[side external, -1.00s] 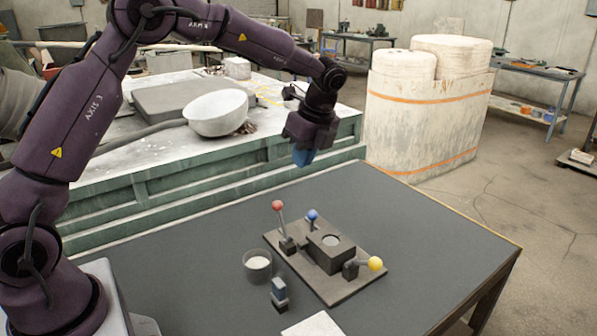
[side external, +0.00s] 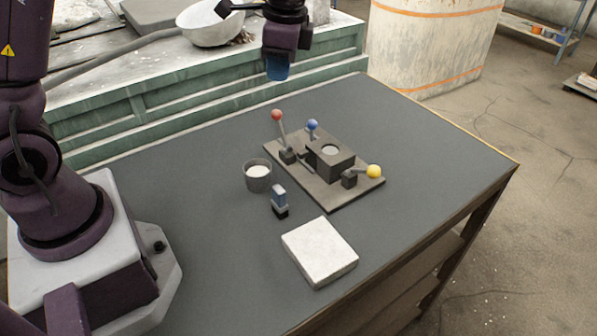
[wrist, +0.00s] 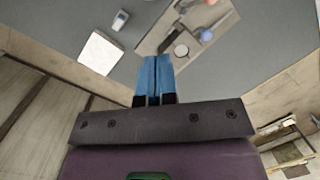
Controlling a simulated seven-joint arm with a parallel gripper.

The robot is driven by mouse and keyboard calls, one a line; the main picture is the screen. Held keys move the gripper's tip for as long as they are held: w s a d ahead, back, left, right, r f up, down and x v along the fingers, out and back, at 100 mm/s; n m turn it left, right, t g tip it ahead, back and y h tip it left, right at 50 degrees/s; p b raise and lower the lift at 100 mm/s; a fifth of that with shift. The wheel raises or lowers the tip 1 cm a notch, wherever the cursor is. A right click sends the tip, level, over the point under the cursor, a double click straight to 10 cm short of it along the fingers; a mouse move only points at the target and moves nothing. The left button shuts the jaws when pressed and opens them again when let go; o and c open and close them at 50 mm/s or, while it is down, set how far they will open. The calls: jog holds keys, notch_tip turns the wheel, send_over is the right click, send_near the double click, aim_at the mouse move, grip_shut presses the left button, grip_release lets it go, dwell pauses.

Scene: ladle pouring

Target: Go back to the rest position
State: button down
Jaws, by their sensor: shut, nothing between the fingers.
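My gripper (side external: 277,76) hangs in the air above the far edge of the dark table (side external: 205,205), pointing down. Its blue fingers are together and empty. In the wrist view the shut gripper (wrist: 155,60) shows its blue fingers side by side, with nothing between them. The fixture board (side external: 335,195) lies on the table below and in front of it, with red (side external: 277,115), blue (side external: 312,124) and yellow (side external: 374,172) knobs. The gripper is apart from all of these.
A grey cup (side external: 258,178) with pale contents stands left of the board. A white bowl (side external: 208,24) stands on the green bench behind. The table's right side is clear.

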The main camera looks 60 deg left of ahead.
jog(key=s+d+r+n+t+h, duration=0.1)
jog(key=s+d+r+n+t, duration=0.1)
jog(key=s, duration=0.7)
jog(key=s+d+r+n+t, duration=0.2)
jog(key=s+r+n+t, duration=0.2)
jog(key=s+r, duration=0.3)
jog(key=s+n, duration=0.1)
jog(key=s, duration=0.2)
jog(key=shift+s+d+n+h, duration=0.15)
jog(key=shift+n+h, duration=0.25)
